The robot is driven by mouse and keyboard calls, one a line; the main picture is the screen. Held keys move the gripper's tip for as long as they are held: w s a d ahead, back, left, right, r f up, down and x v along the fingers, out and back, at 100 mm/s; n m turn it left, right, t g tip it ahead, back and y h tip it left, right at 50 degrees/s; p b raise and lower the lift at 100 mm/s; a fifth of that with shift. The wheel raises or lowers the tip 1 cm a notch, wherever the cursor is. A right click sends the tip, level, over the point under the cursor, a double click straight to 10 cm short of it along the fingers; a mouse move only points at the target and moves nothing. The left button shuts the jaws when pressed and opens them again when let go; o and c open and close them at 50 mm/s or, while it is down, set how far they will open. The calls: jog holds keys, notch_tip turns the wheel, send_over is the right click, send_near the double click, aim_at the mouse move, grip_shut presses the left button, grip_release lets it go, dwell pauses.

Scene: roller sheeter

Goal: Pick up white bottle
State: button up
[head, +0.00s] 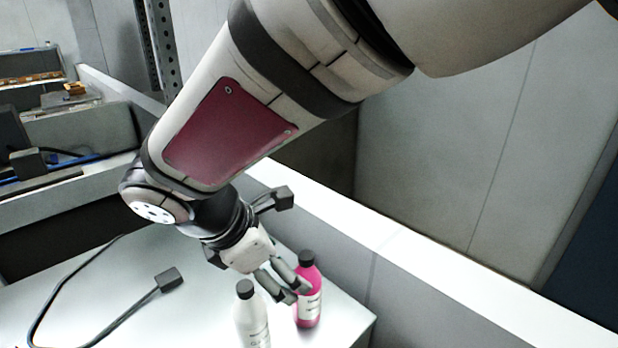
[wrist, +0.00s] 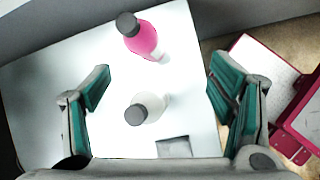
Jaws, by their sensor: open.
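The white bottle (head: 251,318) with a black cap stands upright on the white table near the bottom of the head view. In the wrist view the white bottle (wrist: 148,107) is seen from above, between my fingers and a little below the level of their tips in the picture. My gripper (head: 283,287) is open and empty, above and close to the bottle. In the wrist view my gripper (wrist: 160,82) shows its two teal-padded fingers wide apart, one on each side of the white bottle. No contact with the bottle shows.
A pink bottle (head: 308,292) with a black cap stands right beside the white one; it also shows in the wrist view (wrist: 143,40). A black cable with a plug (head: 168,280) lies on the table (head: 125,262). A low wall (head: 420,262) runs behind the bottles.

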aim_at(239, 305)
jog(key=s+a+f+n+t+p, duration=0.1)
jog(key=s+a+f+n, duration=0.15)
jog(key=a, duration=0.25)
jog(key=s+a+f+n, duration=0.1)
jog(key=s+a+n, duration=0.15)
jog(key=a, duration=0.25)
jog(key=shift+n+y, duration=0.3)
jog(key=shift+y, duration=0.1)
jog(key=p+x, duration=0.1)
jog(key=x, duration=0.7)
jog(key=shift+w, duration=0.25)
jog(key=shift+s+f+p+x, duration=0.2)
jog(key=shift+p+x, duration=0.25)
jog(key=shift+x, duration=0.95)
jog(key=shift+s+f+p+x, duration=0.15)
jog(key=shift+p+x, duration=0.3)
jog(key=shift+x, duration=0.9)
jog(key=shift+a+r, duration=0.1)
jog(key=shift+a, duration=0.1)
jog(key=c, duration=1.7)
jog(key=shift+c, duration=0.2)
